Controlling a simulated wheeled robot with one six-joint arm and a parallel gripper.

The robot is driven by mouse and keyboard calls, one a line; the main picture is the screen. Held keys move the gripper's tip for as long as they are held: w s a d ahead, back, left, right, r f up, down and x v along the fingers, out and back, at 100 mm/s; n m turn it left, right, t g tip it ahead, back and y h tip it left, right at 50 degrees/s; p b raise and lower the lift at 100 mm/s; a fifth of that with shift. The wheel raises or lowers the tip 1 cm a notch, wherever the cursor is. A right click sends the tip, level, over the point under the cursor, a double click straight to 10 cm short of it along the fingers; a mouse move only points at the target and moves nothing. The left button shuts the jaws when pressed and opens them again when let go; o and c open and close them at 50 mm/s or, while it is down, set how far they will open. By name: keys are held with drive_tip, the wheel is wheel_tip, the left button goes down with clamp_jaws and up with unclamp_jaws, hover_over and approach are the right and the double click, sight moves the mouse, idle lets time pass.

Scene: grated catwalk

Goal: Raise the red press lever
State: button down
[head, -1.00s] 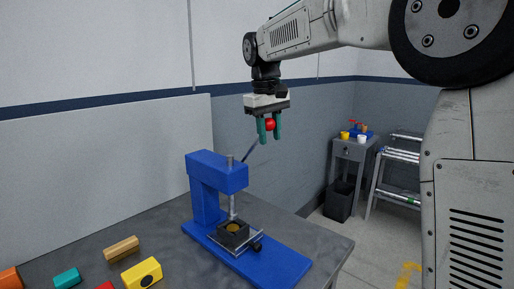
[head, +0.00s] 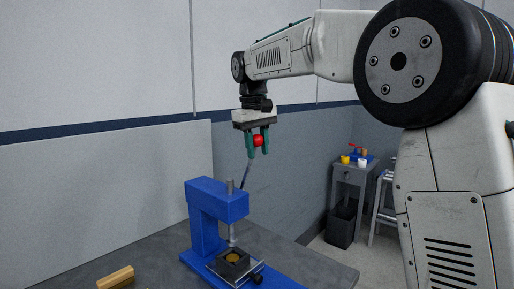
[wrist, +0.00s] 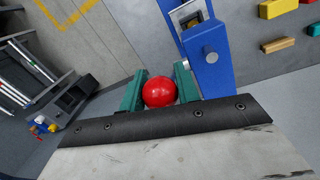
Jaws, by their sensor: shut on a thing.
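The blue press (head: 217,201) stands on the grey table. Its thin metal lever (head: 247,172) rises steeply from the press head and ends in a red ball knob (head: 258,141). My gripper (head: 258,147) has its green fingers shut on the red knob, above and slightly right of the press head. In the wrist view the red knob (wrist: 159,92) sits between the two green fingers, with the blue press (wrist: 208,60) just beyond. The press ram (head: 232,235) is above the dark fixture (head: 234,258), with a gap between them. The fingers hide part of the lever's top.
A wooden block (head: 115,278) lies on the table (head: 170,262) at the front left. A grey side stand (head: 352,178) with small coloured items, a black bin (head: 341,224) and a step ladder (head: 384,205) are at the back right. The air around the lever is clear.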

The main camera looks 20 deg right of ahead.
drive_tip(key=c, duration=1)
unclamp_jaws()
drive_tip(key=shift+d+r, duration=0.1)
drive_tip(key=shift+r, duration=0.1)
drive_tip(key=shift+c, duration=0.2)
drive_tip(key=shift+f, duration=0.1)
drive_tip(key=r, duration=0.5)
drive_tip(key=a+r, duration=0.1)
drive_tip(key=r, duration=0.1)
drive_tip(key=shift+s+r, duration=0.1)
drive_tip(key=shift+r, duration=0.3)
